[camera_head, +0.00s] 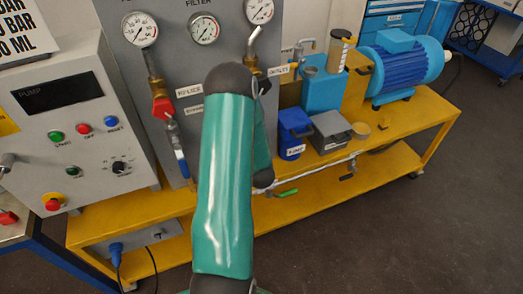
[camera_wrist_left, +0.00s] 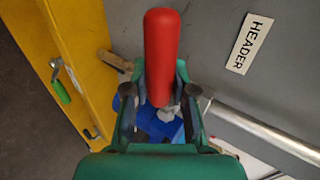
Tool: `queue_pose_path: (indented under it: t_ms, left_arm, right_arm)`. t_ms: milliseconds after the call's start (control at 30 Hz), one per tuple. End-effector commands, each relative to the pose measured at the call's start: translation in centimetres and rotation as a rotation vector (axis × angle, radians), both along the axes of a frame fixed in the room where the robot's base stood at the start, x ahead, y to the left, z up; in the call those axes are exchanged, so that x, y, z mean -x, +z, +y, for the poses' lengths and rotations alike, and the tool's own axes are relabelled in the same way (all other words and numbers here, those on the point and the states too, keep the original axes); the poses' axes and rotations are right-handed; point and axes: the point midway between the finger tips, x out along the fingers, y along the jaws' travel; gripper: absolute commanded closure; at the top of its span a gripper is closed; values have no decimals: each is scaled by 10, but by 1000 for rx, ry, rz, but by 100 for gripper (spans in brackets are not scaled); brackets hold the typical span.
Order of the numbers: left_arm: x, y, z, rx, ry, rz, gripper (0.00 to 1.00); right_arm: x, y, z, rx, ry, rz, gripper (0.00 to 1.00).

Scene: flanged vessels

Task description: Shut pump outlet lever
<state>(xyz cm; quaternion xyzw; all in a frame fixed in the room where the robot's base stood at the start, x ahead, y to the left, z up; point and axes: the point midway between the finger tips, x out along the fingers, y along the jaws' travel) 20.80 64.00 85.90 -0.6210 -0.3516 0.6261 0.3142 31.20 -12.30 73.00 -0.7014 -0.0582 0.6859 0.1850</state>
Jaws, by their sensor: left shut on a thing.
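A red lever handle (camera_wrist_left: 162,45) fills the upper middle of the left wrist view. My left gripper (camera_wrist_left: 161,70) has one finger on each side of it and is shut on it. The valve body under the handle is mostly hidden. In the head view my green left arm covers the gripper and this handle. The label beside it reads HEADER (camera_wrist_left: 249,44), so I cannot tell whether this is the pump outlet lever. My right gripper is in neither view.
A grey panel carries gauges (camera_head: 204,29), a red valve handle (camera_head: 161,107) and a blue lever (camera_head: 181,164). A green-handled lever (camera_head: 287,192) sits low by the yellow bench (camera_head: 400,165). Blue containers (camera_head: 295,128) and a blue motor (camera_head: 405,67) stand on the bench.

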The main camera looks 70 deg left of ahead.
Motion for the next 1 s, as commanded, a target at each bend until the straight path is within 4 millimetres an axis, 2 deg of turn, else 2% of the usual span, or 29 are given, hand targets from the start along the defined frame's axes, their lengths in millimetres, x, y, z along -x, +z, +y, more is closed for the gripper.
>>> queue_pose_path:
  t_ms: [133,500,533,667,1000]
  left_arm:
    - [6,3,2,-6,6,24,100]
    - [-1,3,0,-7,0,29,100]
    - [-1,3,0,-7,-1,29,72]
    - [-3,2,-1,-5,-4,29,50]
    - [-5,2,-3,-2,-9,26,48]
  right_arm:
    - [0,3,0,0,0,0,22]
    - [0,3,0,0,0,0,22]
    - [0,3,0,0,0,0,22]
    - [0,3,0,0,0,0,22]
    - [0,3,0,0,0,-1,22]
